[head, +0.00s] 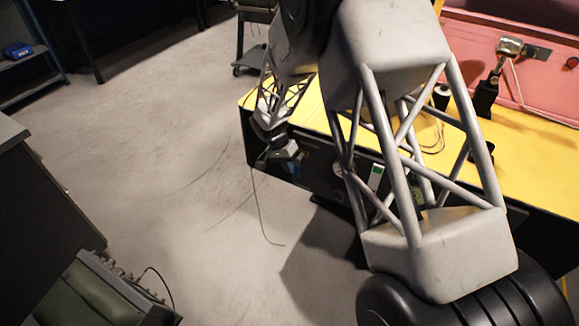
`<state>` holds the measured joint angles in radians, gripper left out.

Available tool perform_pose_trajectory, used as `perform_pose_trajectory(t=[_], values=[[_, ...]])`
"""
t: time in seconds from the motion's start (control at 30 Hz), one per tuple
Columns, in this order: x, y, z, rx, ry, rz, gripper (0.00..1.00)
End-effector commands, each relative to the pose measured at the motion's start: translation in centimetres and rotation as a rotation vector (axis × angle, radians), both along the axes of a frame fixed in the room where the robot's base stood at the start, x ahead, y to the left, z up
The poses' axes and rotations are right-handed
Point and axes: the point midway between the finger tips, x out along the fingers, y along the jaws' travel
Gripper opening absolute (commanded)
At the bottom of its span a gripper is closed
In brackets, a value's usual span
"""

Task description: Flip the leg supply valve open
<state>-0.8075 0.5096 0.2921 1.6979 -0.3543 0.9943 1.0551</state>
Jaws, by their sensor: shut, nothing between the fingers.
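My gripper (287,156) is at the far end of my arm, in front of the left end of a black-sided bench with a yellow top (468,170). Its fingers are small and dark here; it is shut and holds nothing. The black front panel (325,186) carries a round pale gauge (339,168) and a green-and-white part (376,176), both right of my gripper. I cannot pick out the leg supply valve or its handle for certain. My arm's truss covers much of the panel, and whether my gripper touches it is unclear.
A pink case (540,85) with a metal fitting stands behind the yellow top. Black fittings (485,97) and a loose cable are on the top. A thin cable (258,210) hangs to the floor. A green-topped unit (95,292) stands at bottom left. Floor between is clear.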

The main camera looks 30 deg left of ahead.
Motion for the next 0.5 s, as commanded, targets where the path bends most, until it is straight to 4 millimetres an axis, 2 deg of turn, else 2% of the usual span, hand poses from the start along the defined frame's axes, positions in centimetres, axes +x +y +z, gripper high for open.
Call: perform_pose_trajectory(t=[0.5], values=[[-0.06, -0.40, -0.40, -0.109, 0.001, 0.002, 0.00]])
